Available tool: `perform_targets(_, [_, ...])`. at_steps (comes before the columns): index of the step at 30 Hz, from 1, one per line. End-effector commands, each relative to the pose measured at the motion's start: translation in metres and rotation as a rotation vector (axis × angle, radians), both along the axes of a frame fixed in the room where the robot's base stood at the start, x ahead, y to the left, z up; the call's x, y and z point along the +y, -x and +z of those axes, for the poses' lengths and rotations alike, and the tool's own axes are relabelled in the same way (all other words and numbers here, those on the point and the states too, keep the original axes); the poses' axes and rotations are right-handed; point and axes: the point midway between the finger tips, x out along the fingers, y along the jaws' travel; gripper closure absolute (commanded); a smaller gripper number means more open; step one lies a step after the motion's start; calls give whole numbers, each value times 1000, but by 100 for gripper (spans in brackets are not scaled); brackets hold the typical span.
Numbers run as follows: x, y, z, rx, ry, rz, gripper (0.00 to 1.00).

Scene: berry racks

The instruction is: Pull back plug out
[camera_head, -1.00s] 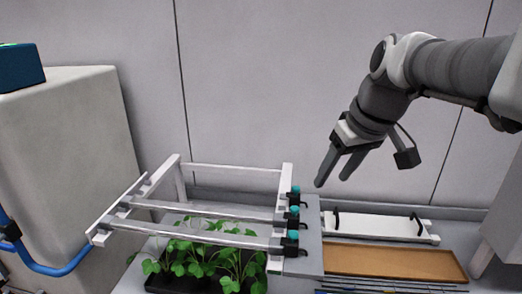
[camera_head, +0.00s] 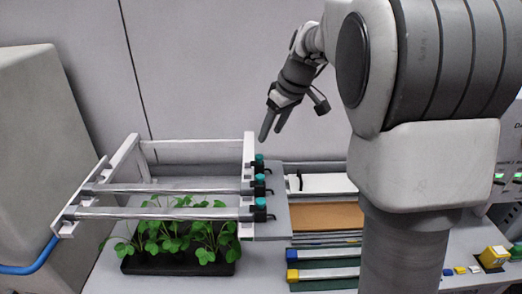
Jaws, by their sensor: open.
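Several plugs with teal caps and black bodies sit in a column on the right upright of the white rack (camera_head: 142,160). The back plug (camera_head: 259,160) is the farthest, with a middle plug (camera_head: 260,180) and a front plug (camera_head: 261,206) nearer me. All are seated at the ends of the rack's bars. My gripper (camera_head: 270,139) is open and empty, pointing down. In the picture its fingertips appear just above the back plug. They look apart from it, but the depth between them is hard to tell.
Green plants in a black tray (camera_head: 180,265) stand under the rack. A brown board (camera_head: 325,217) and a white panel (camera_head: 320,184) lie to the right. A yellow block (camera_head: 494,257) sits at far right. A blue hose (camera_head: 35,266) runs at left.

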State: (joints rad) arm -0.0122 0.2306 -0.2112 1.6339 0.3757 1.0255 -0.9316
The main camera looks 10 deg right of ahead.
Motion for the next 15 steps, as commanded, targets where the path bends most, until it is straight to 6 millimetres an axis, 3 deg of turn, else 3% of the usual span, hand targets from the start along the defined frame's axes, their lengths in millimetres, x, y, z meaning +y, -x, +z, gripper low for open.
perform_targets(9, [14,-20,-61,4,0,0,41])
perform_targets(15, [18,-27,-79,-1,-1,-1,41])
